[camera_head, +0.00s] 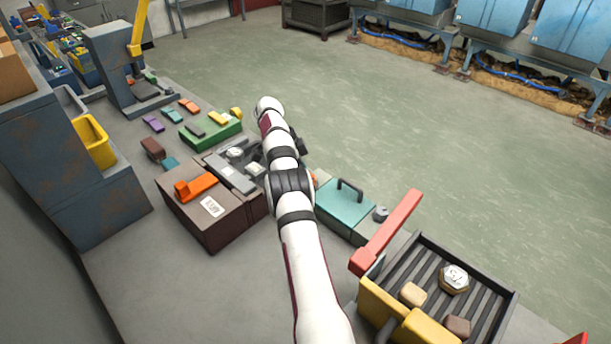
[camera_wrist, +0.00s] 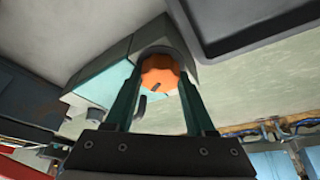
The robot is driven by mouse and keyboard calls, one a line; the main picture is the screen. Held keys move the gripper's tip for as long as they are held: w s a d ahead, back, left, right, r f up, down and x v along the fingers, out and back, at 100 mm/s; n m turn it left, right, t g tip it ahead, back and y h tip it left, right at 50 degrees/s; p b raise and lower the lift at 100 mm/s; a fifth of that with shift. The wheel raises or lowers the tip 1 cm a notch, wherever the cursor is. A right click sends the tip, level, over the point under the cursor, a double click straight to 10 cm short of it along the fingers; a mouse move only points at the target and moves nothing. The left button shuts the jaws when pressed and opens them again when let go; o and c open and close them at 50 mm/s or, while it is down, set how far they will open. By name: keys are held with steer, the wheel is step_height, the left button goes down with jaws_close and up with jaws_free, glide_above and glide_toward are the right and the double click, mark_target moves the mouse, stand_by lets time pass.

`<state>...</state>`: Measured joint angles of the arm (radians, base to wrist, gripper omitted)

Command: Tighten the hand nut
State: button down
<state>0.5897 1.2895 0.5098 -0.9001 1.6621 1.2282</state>
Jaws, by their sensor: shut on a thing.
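The orange hand nut (camera_wrist: 160,72) is a scalloped knob with a dark slot or mark on its face, in the upper middle of the wrist view. It sits against a grey and teal fixture (camera_wrist: 112,62). My gripper (camera_wrist: 158,86) has its two dark green fingers on either side of the nut and is shut on it. In the head view my arm hides the gripper and most of the nut. A teal box with a dark handle (camera_head: 343,208) stands just right of my arm there.
A brown box with an orange handle (camera_head: 201,222) stands left of my arm. A red bar (camera_head: 388,230) and a slatted tray with a yellow front (camera_head: 497,287) lie to the right. A green block (camera_head: 212,135) holds small parts. Open floor lies beyond the bench.

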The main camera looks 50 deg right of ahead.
steer(key=shift+c, duration=1.2)
jaws_free()
steer(key=r, duration=0.4)
steer(key=shift+s+d+r, duration=0.15)
steer(key=shift+s+r, duration=0.2)
steer(key=shift+s, duration=0.05)
steer(key=s+d+r, duration=0.3)
steer(key=s+r, duration=0.3)
steer(key=s, duration=0.4)
steer(key=shift+s+r, duration=0.15)
steer(key=shift+s, duration=0.05)
